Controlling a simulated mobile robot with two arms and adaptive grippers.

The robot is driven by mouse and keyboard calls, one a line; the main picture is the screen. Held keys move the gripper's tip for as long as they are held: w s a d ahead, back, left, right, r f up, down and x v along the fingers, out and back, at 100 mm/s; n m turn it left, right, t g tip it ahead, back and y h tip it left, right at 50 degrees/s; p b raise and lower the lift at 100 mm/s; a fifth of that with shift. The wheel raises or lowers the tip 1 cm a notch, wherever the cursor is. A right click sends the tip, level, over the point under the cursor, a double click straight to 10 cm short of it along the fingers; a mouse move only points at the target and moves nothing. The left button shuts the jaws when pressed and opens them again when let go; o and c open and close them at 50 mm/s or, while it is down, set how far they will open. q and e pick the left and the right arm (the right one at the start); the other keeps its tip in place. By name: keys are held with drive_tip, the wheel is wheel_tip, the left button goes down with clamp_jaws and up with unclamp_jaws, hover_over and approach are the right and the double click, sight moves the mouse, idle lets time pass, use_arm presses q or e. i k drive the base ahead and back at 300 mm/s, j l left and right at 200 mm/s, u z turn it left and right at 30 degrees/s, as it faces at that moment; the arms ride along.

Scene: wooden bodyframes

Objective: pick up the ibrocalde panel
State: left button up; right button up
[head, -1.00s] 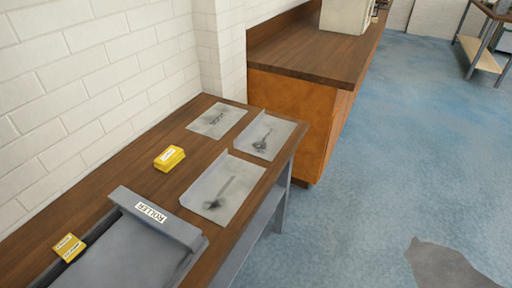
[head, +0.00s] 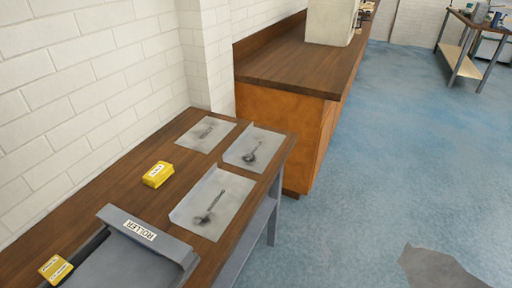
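Three thin grey panels with dark markings lie on the brown wooden table. One grey panel (head: 206,134) is at the back near the wall, one grey panel (head: 262,143) is at the right edge, and the largest grey panel (head: 230,192) is in front. The right and front ones have a raised edge on their left side. I cannot read a name on any of them, so I cannot tell which is the ibrocalde panel. Neither of my grippers is in the head view.
A grey device labelled ROLLER (head: 170,246) sits on the wooden table (head: 128,185) at the front left. Yellow boxes (head: 158,174) and (head: 55,268) lie near it. An orange cabinet (head: 275,120) stands behind. Blue floor (head: 400,170) is open at the right, with a grey patch (head: 440,268).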

sight(257, 145)
drive_tip(key=i+l, duration=0.15)
drive_tip(key=l, duration=0.3)
drive_tip(key=i+l+u, duration=0.1)
drive_tip(key=l, duration=0.4)
drive_tip(key=i+l+u, duration=0.1)
drive_tip(key=l, duration=0.4)
